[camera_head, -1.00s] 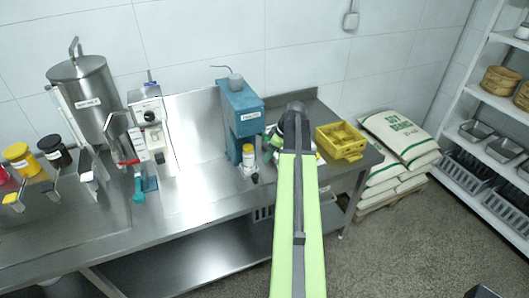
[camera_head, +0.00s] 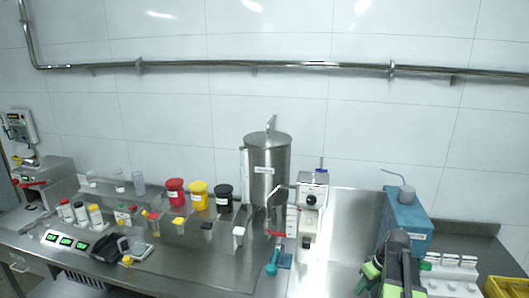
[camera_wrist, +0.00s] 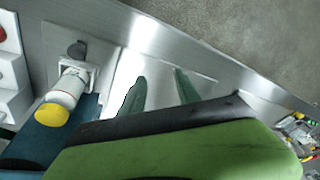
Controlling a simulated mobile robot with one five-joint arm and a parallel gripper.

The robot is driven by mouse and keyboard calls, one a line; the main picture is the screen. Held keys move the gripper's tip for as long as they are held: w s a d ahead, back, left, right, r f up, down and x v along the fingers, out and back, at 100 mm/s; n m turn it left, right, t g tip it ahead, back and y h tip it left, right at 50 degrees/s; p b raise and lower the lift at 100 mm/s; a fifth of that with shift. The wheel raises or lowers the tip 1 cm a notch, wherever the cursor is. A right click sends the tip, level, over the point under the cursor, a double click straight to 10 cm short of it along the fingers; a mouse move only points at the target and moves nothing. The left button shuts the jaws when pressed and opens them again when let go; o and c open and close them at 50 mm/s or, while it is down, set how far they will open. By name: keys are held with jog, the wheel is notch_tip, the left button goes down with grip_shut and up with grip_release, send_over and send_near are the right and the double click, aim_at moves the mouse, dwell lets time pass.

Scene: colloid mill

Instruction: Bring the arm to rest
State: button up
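My gripper shows in the wrist view (camera_wrist: 160,88) as two green fingers standing apart with nothing between them, above the steel bench. In the head view my arm is at the lower right, in front of the teal machine (camera_head: 408,222); the fingertips are hard to make out there. In the wrist view a white bottle with a yellow cap (camera_wrist: 62,95) is to the left of the fingers, apart from them, at the teal machine.
The steel bench (camera_head: 185,262) carries a tall steel vessel (camera_head: 267,165), a white device (camera_head: 311,200), red, yellow and black tubs and small scoops. A white stepped rack (camera_head: 452,275) and yellow crate (camera_head: 508,287) are close to my arm at right. A pipe (camera_head: 300,64) crosses the wall.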

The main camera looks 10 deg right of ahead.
jog(key=s+a+f+m+g+h+b, duration=0.1)
jog(key=a+f+b, duration=0.1)
jog(key=a, duration=1.2)
jog(key=s+a+f+m+g+b, duration=0.1)
jog(key=s+a+f+m+b, duration=0.1)
jog(key=a, duration=1.2)
jog(key=shift+a+f+h, duration=0.35)
jog(key=shift+f+h, duration=0.05)
jog(key=shift+f, duration=0.45)
